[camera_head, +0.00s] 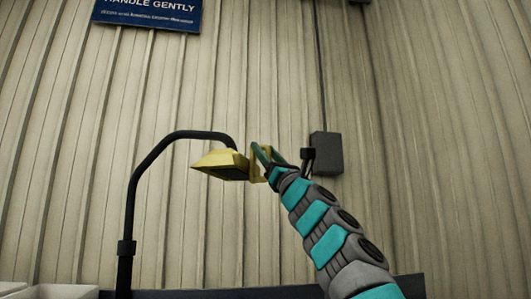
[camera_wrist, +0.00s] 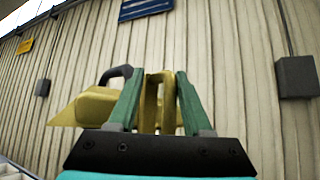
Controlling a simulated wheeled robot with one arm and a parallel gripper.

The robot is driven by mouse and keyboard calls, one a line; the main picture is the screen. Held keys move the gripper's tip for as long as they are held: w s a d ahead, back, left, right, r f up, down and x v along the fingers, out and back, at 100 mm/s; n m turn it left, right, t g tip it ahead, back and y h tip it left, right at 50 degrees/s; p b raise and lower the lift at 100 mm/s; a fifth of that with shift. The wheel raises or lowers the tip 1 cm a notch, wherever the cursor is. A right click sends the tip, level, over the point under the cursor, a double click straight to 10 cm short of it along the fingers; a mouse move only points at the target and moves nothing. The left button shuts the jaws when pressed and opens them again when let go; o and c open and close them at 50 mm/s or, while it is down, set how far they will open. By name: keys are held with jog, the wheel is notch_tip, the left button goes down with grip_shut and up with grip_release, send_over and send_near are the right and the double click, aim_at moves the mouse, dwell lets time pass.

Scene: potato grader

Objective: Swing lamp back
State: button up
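The lamp has a yellow, flared head (camera_head: 222,164) hanging from the end of a dark, curved arm (camera_head: 146,160). A yellow loop handle (camera_head: 258,164) stands at the right side of the head. My gripper (camera_head: 262,153) reaches it from the lower right. In the wrist view the green fingers of my gripper (camera_wrist: 160,72) lie on both sides of the yellow handle (camera_wrist: 149,100), with little or no gap at the tips. It looks shut on the handle. The lamp head (camera_wrist: 88,108) shows to the left of the fingers there.
A ribbed metal wall fills the background. A dark grey box (camera_head: 327,153) is on the wall just right of my gripper. A blue sign (camera_head: 148,12) hangs at the upper left. Pale bin edges (camera_head: 60,291) show at the lower left.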

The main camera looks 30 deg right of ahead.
jog(key=b+v, duration=0.4)
jog(key=v, duration=0.3)
jog(key=shift+s+f, duration=0.25)
jog(key=shift+f, duration=0.05)
jog(key=shift+c, duration=0.2)
dwell(0.3)
